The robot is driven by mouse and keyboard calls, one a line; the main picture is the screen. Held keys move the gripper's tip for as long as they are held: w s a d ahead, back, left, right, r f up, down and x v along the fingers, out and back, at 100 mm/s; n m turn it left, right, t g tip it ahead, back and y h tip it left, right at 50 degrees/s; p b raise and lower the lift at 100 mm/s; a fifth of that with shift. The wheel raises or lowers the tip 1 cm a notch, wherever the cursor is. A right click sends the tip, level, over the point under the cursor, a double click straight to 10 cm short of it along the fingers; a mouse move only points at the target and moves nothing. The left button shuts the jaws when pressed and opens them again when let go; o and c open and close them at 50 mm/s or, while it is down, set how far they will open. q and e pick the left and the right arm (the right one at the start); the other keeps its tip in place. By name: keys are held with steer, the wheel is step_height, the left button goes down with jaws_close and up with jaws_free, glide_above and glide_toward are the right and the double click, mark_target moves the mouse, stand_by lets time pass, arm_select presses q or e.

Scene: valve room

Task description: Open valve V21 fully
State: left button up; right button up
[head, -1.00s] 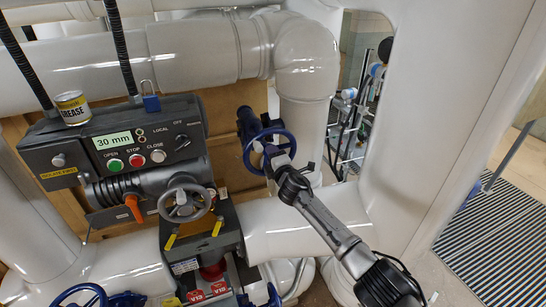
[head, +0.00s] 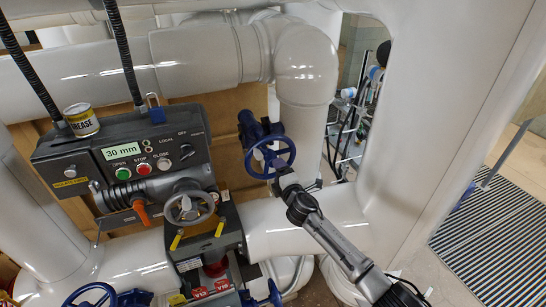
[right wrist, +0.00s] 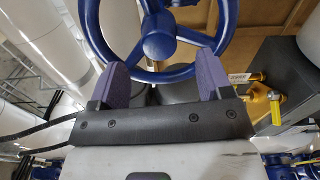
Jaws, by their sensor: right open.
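A blue handwheel (head: 273,156) on a blue valve body stands in front of the white vertical pipe in the head view. I cannot read a V21 label on it. The handwheel fills the upper middle of the right wrist view (right wrist: 160,44), with its hub and spokes clear. My right gripper (head: 285,178) is at the wheel's lower edge. Its two purple fingers are apart and empty, with the lower rim showing between and beyond them; I cannot tell whether they touch it. My left gripper is not in view.
A dark actuator box (head: 125,155) with a 30 mm display, buttons and a grey handwheel (head: 188,207) stands left. A grease tin (head: 82,120) and a blue padlock (head: 155,110) are on it. Another blue handwheel (head: 90,296) is at lower left. White pipes surround the wheel.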

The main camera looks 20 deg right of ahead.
steer(key=shift+s, duration=0.25)
steer(key=m, duration=1.2)
steer(key=shift+m, duration=0.4)
